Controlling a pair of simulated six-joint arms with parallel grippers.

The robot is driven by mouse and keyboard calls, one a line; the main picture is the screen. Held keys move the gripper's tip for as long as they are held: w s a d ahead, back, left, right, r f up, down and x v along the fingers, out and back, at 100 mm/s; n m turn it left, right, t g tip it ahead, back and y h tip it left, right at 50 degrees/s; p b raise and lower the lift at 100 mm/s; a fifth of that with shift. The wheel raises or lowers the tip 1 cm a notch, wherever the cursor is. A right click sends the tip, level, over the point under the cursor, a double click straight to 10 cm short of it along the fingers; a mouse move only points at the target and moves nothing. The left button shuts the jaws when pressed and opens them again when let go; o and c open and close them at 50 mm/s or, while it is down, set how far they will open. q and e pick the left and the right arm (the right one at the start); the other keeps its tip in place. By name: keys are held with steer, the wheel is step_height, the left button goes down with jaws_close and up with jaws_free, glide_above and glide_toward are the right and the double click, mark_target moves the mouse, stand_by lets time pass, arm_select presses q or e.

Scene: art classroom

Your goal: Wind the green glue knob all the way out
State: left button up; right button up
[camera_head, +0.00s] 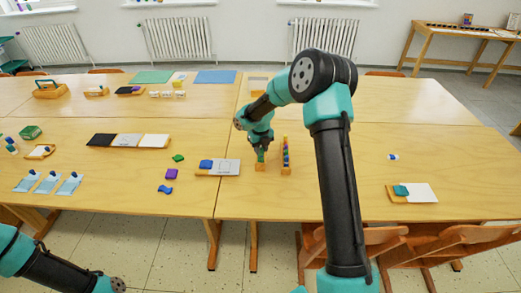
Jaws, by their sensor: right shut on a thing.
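My right gripper (261,151) points down near the middle of the table and is shut on the green glue knob (261,157). Only a small part of the knob shows between the fingers. An orange base (260,168) stands on the table directly below it. How far the knob is wound out cannot be told at this size. Part of my left arm shows at the lower left, with its gripper outside the picture.
A narrow orange rack (286,168) with several coloured pieces stands just right of the gripper. A board with a blue item (206,164) and a grey-white sheet (229,167) lies to the left. A small white-and-blue item (393,157) lies right; the table (340,190) around it is mostly clear.

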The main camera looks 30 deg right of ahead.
steer(key=m, duration=0.5)
steer(key=shift+m, duration=0.4)
steer(key=m, duration=0.4)
steer(key=shift+m, duration=0.3)
steer(key=o, duration=1.5)
steer(key=shift+c, duration=0.2)
steer(key=n, duration=0.5)
steer(key=shift+n, duration=0.3)
steer(key=n, duration=0.5)
steer(key=shift+n, duration=0.4)
steer(key=shift+c, duration=0.2)
steer(key=c, duration=1.4)
